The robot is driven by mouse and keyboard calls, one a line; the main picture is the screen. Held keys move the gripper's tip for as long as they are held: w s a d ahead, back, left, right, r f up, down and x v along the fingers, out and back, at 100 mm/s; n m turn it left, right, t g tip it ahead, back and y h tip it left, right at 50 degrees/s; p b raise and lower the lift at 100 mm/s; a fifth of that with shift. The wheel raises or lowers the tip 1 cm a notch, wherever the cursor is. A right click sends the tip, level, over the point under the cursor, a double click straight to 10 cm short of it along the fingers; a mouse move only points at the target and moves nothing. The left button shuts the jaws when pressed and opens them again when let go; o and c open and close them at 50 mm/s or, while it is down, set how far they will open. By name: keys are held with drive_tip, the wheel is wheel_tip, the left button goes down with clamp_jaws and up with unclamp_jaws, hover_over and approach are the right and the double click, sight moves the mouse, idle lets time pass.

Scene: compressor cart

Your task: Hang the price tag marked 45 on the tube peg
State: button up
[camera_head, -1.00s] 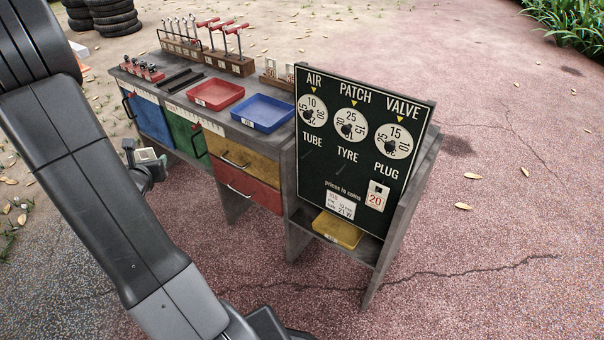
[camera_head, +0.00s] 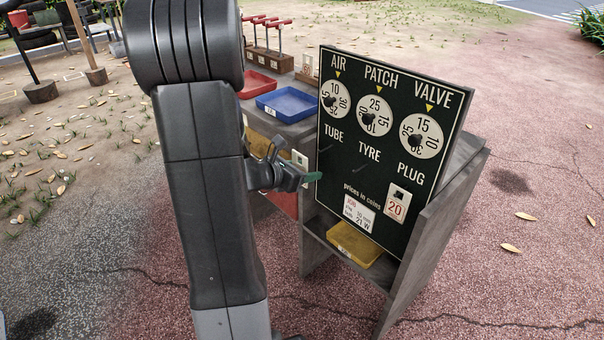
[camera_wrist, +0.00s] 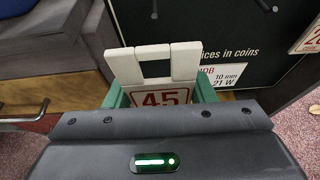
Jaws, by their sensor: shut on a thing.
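The price tag marked 45 (camera_wrist: 160,97) is white with red digits and has a square opening at its top. My gripper (camera_wrist: 160,99) is shut on it between green fingertips. In the head view my gripper (camera_head: 312,177) is at the left edge of the dark price board (camera_head: 345,185), with part of the tag (camera_head: 300,159) showing pale above it. The tube peg (camera_head: 325,150) is a thin rod on the board under the word TUBE, and it looks bare. It lies a little above and right of my fingertips. The gap in depth is unclear.
A tag marked 20 (camera_head: 396,205) hangs under PLUG. The peg under TYRE (camera_head: 358,166) looks bare. A yellow tray (camera_head: 355,243) sits on the shelf below. Grey side panels flank the board. Blue (camera_head: 287,102) and red (camera_head: 258,84) trays stand on the cart.

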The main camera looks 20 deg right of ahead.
sight(329, 159)
drive_tip(key=shift+w+d+f+p, duration=0.1)
drive_tip(key=shift+w+d+p, duration=0.4)
drive_tip(key=shift+d, duration=0.7)
drive_tip(key=shift+w+d+f+p, duration=0.1)
drive_tip(key=shift+w+d+p, duration=0.4)
drive_tip(key=shift+d, duration=0.75)
drive_tip(key=shift+w+d+p, duration=0.4)
drive_tip(key=shift+w+d, duration=0.15)
drive_tip(key=shift+d, duration=0.65)
drive_tip(key=shift+d+f+b, duration=0.1)
drive_tip(key=shift+f+b, duration=0.15)
drive_tip(key=shift+b, duration=0.2)
drive_tip(key=shift+w+d+b, duration=0.1)
drive_tip(key=shift+b, duration=0.35)
drive_tip(key=shift+w+b, duration=0.15)
drive_tip(key=shift+b, duration=0.15)
drive_tip(key=o, duration=1)
drive_tip(key=shift+w+a+f+t, duration=0.1)
drive_tip(key=shift+w+a+t, duration=0.1)
drive_tip(key=shift+t, duration=0.1)
